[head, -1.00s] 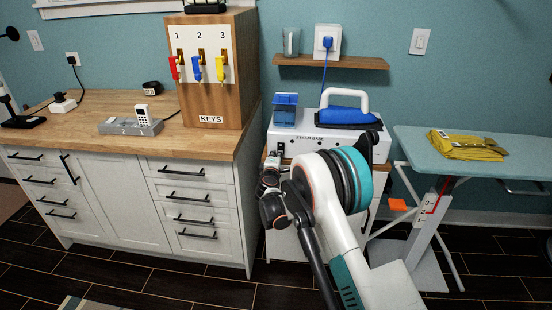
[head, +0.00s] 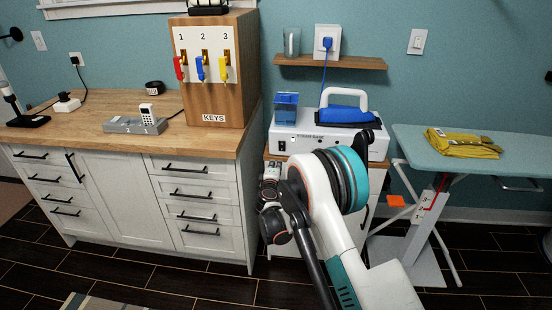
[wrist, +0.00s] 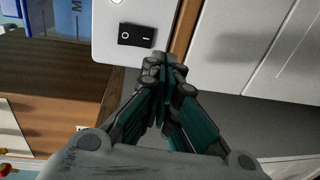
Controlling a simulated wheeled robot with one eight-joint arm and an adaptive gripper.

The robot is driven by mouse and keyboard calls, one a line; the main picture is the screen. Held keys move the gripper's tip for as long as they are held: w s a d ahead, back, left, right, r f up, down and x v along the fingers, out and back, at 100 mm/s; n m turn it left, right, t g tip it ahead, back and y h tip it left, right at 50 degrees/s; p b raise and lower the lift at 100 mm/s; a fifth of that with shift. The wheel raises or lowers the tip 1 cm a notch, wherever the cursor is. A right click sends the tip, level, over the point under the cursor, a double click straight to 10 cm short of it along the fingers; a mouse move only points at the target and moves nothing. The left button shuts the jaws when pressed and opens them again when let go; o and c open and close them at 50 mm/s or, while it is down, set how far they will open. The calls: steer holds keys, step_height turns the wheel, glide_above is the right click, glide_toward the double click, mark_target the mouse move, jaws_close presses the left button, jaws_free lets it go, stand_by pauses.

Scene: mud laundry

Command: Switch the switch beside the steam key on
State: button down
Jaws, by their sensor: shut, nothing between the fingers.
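The white steam base (head: 345,146) stands on a small cabinet, with a black rocker switch (head: 281,146) low at the left of its front. In the wrist view the rocker switch (wrist: 136,35), marked O and a line, shows clear of the fingers; I cannot tell which side is pressed. A small part of a metallic fitting (wrist: 117,1) shows above it, cut by the frame edge; I cannot tell if it is the steam key. My gripper (wrist: 168,62) is shut and empty, its tips just below and right of the switch in that view. In the head view my gripper (head: 272,172) is below the switch.
A blue iron (head: 346,115) and blue water tank (head: 285,108) are on the base. A key cabinet (head: 214,98) with red, blue and yellow keys stands on the wooden counter (head: 85,119) at left. An ironing board (head: 520,150) is at right. A shelf (head: 330,63) hangs above.

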steer(key=s+p, duration=0.1)
steer(key=s, duration=0.5)
steer(key=shift+s+a+f+p, duration=0.15)
steer(key=shift+s+f+p, duration=0.15)
steer(key=shift+s+f, duration=0.1)
steer(key=shift+r, duration=0.15)
